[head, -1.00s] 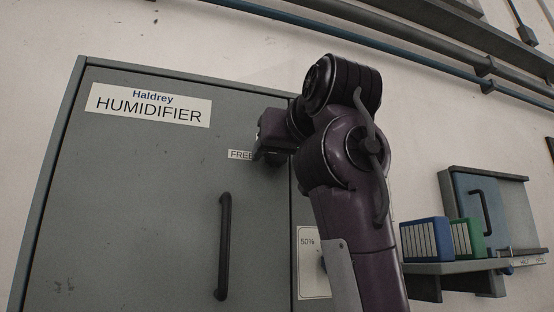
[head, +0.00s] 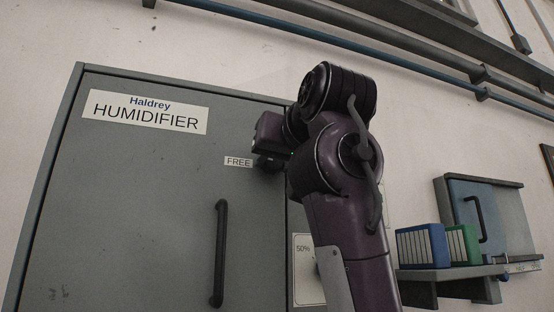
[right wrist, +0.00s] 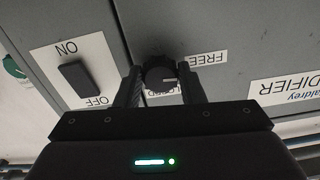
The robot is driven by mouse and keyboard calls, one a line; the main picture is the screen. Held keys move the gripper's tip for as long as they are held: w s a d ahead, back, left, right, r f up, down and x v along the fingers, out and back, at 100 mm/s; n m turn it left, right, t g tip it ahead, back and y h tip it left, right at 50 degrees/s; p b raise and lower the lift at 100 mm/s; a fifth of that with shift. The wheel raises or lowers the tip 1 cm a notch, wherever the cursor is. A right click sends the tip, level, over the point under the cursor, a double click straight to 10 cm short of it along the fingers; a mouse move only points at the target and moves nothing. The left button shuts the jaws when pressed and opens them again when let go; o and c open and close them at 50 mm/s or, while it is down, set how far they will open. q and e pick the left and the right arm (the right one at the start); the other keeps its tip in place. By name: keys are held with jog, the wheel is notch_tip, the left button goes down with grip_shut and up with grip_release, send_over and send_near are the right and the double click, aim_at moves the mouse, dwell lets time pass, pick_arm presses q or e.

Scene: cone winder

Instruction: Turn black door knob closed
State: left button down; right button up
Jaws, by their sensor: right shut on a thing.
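The black door knob (right wrist: 158,76) is round with a short white mark that points right in the right wrist view. It sits on the grey humidifier cabinet, close to the door's right edge in the head view. My right gripper (right wrist: 164,86) is shut on the knob, with one finger on each side. In the head view my right gripper (head: 268,163) is seen from behind and mostly hides the knob. A FREE label (right wrist: 208,58) lies beside the knob. Another label (right wrist: 165,89) shows between the fingers, its word partly hidden. My left gripper is not in view.
The closed door has a black vertical handle (head: 220,253) below the knob. An ON/OFF switch (right wrist: 74,79) is beside the knob on the neighbouring panel. A shelf (head: 450,271) with blue and green binders stands at the right. Pipes (head: 400,74) run along the wall above.

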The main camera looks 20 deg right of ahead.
jog(key=m, duration=0.4)
jog(key=shift+a, duration=0.1)
jog(key=m, duration=0.4)
jog(key=shift+r+m+b, duration=0.1)
jog(key=shift+m+b, duration=0.3)
jog(key=m, duration=0.4)
jog(key=shift+a+m, duration=0.1)
jog(key=shift+m, duration=0.2)
jog(key=shift+r+m+b, duration=0.15)
jog(key=shift+m+b, duration=0.2)
jog(key=shift+m, duration=1.25)
jog(key=o, duration=1)
jog(key=shift+w, duration=0.15)
